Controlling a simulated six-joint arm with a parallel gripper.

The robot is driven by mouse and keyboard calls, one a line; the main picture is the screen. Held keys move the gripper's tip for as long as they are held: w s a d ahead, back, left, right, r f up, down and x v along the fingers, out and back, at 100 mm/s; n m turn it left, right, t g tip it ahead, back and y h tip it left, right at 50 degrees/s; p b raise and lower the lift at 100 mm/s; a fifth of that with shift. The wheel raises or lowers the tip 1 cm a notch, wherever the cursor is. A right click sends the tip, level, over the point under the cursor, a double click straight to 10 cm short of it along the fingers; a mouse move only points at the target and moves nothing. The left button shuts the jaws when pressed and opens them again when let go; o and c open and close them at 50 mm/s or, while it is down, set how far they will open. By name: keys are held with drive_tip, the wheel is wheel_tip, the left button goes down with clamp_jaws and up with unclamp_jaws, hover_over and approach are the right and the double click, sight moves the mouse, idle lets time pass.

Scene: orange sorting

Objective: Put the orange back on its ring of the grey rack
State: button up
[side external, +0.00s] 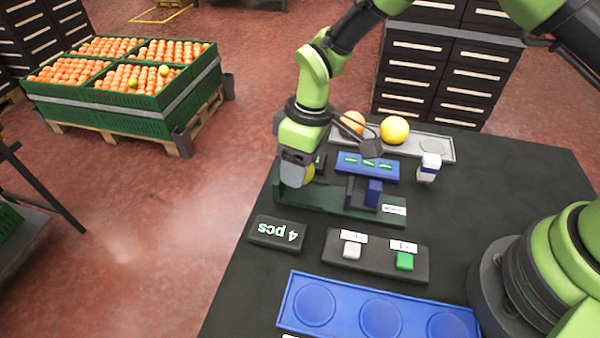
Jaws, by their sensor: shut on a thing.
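My gripper (297,170) is over the left end of a dark green fixture and points down. It is shut on a yellowish orange (309,174), which is mostly hidden behind the gripper; only a sliver shows at its right side. I cannot tell whether this orange touches the fixture. The grey rack (448,151) stands at the back of the table. An orange fruit (353,121) sits at its left part and a yellow-orange fruit (395,130) sits near its middle. A ring at the rack's right part (431,146) looks empty, partly behind a small white-and-blue object.
The green fixture (330,206) carries a blue block (374,192). Behind it is a blue panel (367,168). In front are a "4 pcs" display (276,233), a button box (375,263) and a blue tray (347,317) with empty round places. The white-and-blue object (429,167) stands right.

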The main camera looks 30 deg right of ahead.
wheel_tip(320, 180, up, 7)
drive_tip(key=shift+f, duration=0.15)
drive_tip(key=shift+d, duration=0.1)
drive_tip(key=w+d, duration=0.1)
drive_tip(key=d, duration=1.6)
hover_over(432, 147)
drive_tip(key=f, duration=0.9)
drive_tip(key=shift+d+f, duration=0.2)
drive_tip(key=shift+d, duration=0.1)
drive_tip(key=shift+f, duration=0.3)
drive_tip(key=shift+f, duration=0.1)
drive_tip(key=o, duration=1)
